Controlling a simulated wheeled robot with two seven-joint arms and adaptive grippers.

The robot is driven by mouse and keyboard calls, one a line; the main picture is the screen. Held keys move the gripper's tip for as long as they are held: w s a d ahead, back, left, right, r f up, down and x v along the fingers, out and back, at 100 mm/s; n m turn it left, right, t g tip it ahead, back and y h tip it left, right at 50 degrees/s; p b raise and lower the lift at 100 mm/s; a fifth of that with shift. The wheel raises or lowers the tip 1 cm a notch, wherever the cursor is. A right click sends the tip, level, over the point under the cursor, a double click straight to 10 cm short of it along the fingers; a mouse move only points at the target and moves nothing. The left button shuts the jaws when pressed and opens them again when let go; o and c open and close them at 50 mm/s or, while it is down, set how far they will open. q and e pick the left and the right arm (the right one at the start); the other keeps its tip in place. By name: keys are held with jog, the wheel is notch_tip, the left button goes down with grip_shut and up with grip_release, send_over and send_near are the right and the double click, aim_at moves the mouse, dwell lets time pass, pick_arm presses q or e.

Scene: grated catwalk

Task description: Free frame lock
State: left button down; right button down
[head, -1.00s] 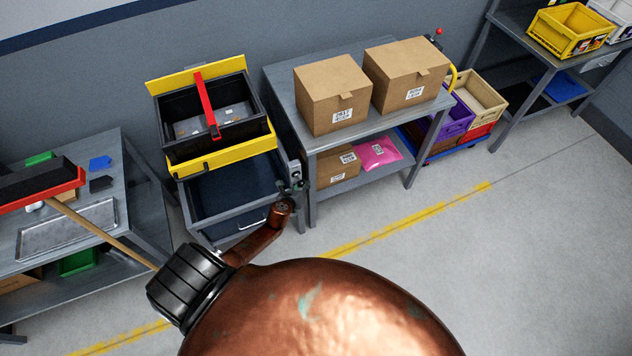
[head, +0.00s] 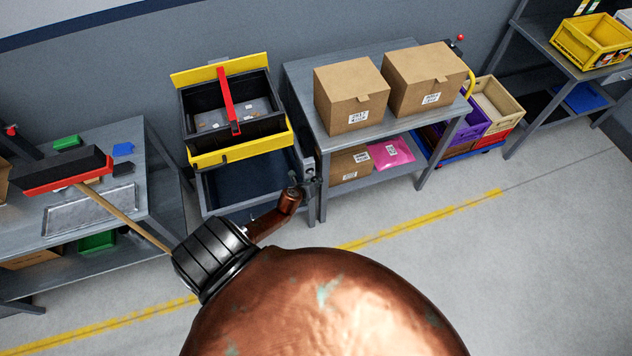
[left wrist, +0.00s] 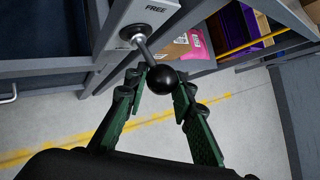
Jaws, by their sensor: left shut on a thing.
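The frame lock shows in the left wrist view as a short metal lever with a black ball knob (left wrist: 162,80), on a light grey plate (left wrist: 150,14) marked "FREE". The lever runs from its pivot (left wrist: 137,34) down and right to the knob. My left gripper (left wrist: 165,84) has its two green fingers closed on either side of the knob. In the head view my left gripper (head: 299,186) is small at the right front post of a grey frame (head: 308,212); the lock there is too small to read. My right gripper is out of view.
The frame carries a black bin (head: 250,112) with yellow edges and a red bar. A bench with cartons (head: 350,95) stands close on its right. A table with a broom-like tool (head: 65,170) is at left. The floor in front is clear, with a yellow line (head: 420,220).

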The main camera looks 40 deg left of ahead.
pick_arm(q)
jog(key=c, duration=1.7)
grip_release()
jog(key=shift+w+a+r, duration=0.35)
jog(key=shift+a+r, duration=0.1)
jog(key=shift+r, duration=0.05)
jog(key=shift+o, duration=0.4)
jog(key=shift+s+d+f, duration=0.15)
jog(key=shift+f, duration=0.1)
jog(key=shift+s+r, duration=0.45)
jog(key=shift+r, duration=0.2)
jog(key=v, duration=1)
jog(key=shift+s+d, duration=0.3)
jog(key=shift+f, duration=0.1)
